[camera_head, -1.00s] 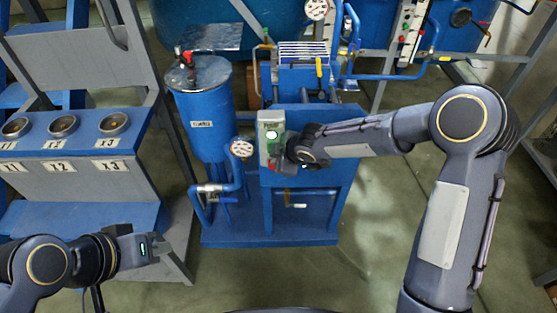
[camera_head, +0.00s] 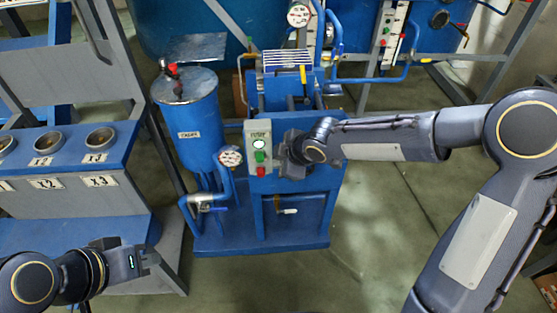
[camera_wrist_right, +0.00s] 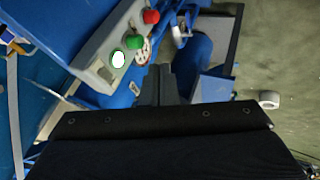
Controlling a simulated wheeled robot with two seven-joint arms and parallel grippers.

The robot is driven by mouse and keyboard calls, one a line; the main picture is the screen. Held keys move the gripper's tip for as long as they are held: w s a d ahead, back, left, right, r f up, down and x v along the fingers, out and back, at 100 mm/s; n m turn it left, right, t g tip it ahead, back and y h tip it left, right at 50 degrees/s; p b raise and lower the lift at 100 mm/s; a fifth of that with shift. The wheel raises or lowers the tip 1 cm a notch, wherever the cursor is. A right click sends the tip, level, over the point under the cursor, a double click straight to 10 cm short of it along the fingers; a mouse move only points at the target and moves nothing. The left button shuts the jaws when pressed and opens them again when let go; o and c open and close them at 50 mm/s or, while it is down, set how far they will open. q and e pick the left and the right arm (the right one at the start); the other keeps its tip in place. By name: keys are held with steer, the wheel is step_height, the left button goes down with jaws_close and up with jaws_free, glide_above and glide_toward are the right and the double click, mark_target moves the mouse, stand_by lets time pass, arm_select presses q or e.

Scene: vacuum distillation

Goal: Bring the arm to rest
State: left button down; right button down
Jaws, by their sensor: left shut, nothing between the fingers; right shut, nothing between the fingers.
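My right gripper (camera_head: 284,158) is shut and empty, just right of the control box (camera_head: 250,140) on the blue pump stand. In the right wrist view its closed fingers (camera_wrist_right: 158,86) point at the stand, with a visible gap to the buttons. The box carries a bright white lamp (camera_wrist_right: 118,59), a green button (camera_wrist_right: 134,42) and a red button (camera_wrist_right: 151,17). My left gripper (camera_head: 150,264) is shut and empty, low at the left, in front of the rack's lower shelf.
A blue cylinder (camera_head: 190,125) with a gauge (camera_head: 230,157) and pipes stands left of the box. A rack (camera_head: 100,160) with round holders is at the left. Large blue tanks (camera_head: 165,30) stand behind. The floor (camera_head: 370,240) right of the stand is open.

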steer(key=shift+d, duration=0.1)
steer(key=s+d+r+m+h, duration=0.2)
steer(key=s+d+r+m, duration=0.25)
steer(key=d, duration=0.25)
steer(key=s+d+r+m+h, duration=0.1)
steer(key=s+d+r+m, duration=0.25)
steer(key=s+d, duration=0.3)
steer(key=s+d+m+y+p, duration=0.1)
steer(key=s+d+m+y, duration=0.1)
steer(key=s+m, duration=0.8)
steer(key=s, duration=0.6)
steer(key=shift+s+r+m, duration=0.15)
steer(key=shift+r+m, duration=0.15)
steer(key=shift+r, duration=0.1)
